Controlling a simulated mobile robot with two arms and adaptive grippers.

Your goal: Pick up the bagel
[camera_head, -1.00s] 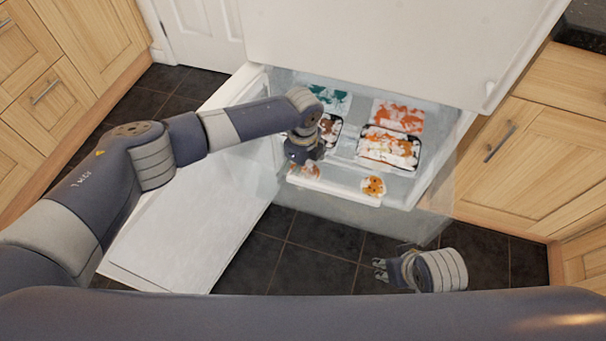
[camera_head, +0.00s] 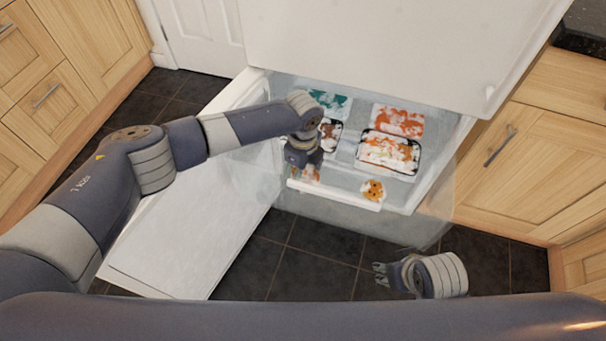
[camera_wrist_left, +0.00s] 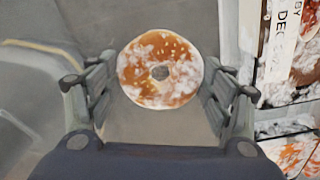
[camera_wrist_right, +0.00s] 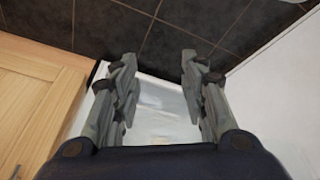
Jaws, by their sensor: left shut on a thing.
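The bagel (camera_wrist_left: 160,70), a round orange-brown ring with white frosty patches and pale seeds, sits between the two fingers of my left gripper in the left wrist view. In the head view my left gripper (camera_head: 304,164) points down into the open freezer drawer (camera_head: 340,198). It is shut on the bagel, which is mostly hidden there, with an orange-white bit (camera_head: 311,174) showing at the fingertips. My right gripper (camera_head: 380,273) is open and empty, low over the floor in front of the drawer. Its spread fingers show in the right wrist view (camera_wrist_right: 160,62).
Frosted food packs lie in the drawer: a teal one (camera_head: 331,103), an orange-red one (camera_head: 399,120) and a black-rimmed one (camera_head: 388,151). A small round orange item (camera_head: 373,190) lies near the drawer's front. Wooden cabinets (camera_head: 548,150) stand at the right; dark floor tiles are free.

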